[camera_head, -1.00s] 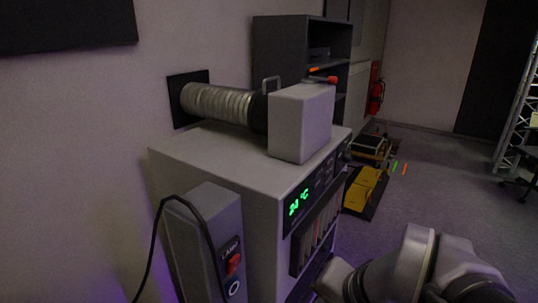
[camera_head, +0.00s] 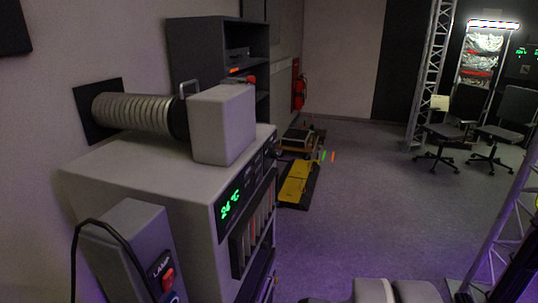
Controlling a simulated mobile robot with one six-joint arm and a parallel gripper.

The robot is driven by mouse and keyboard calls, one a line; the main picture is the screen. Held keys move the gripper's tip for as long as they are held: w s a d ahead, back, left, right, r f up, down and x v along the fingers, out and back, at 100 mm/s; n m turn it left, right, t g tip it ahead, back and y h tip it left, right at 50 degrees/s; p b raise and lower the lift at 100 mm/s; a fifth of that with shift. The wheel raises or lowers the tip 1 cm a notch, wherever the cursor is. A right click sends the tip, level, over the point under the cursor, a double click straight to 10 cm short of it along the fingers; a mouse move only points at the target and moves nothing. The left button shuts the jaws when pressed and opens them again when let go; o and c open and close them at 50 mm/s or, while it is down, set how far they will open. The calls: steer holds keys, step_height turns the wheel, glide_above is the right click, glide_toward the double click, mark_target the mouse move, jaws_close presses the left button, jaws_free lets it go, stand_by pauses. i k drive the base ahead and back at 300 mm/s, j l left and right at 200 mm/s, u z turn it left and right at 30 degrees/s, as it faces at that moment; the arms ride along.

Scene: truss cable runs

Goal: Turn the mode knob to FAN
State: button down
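The grey air unit (camera_head: 130,171) stands against the left wall. Its dark control panel is seen at a steep slant, with a green display (camera_head: 231,203) reading about 24 °C at the near end. Small controls (camera_head: 256,167) sit farther along the panel; the mode knob cannot be made out clearly among them, nor its setting. Only grey links of my arm show at the bottom edge, right of the unit. My gripper is not in view.
A grey box (camera_head: 224,124) and a ribbed duct (camera_head: 135,113) are on top of the unit. A box with a red LAMP switch (camera_head: 167,279) is at the near left. Open floor (camera_head: 370,200) is to the right, with chairs (camera_head: 452,125) and a truss (camera_head: 433,70).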

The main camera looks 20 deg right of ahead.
mark_target(275, 153)
steer(key=i+l, duration=0.75)
steer(key=l, duration=0.15)
steer(key=i+l+u, duration=0.1)
steer(key=i+l, duration=0.65)
steer(key=l, duration=0.2)
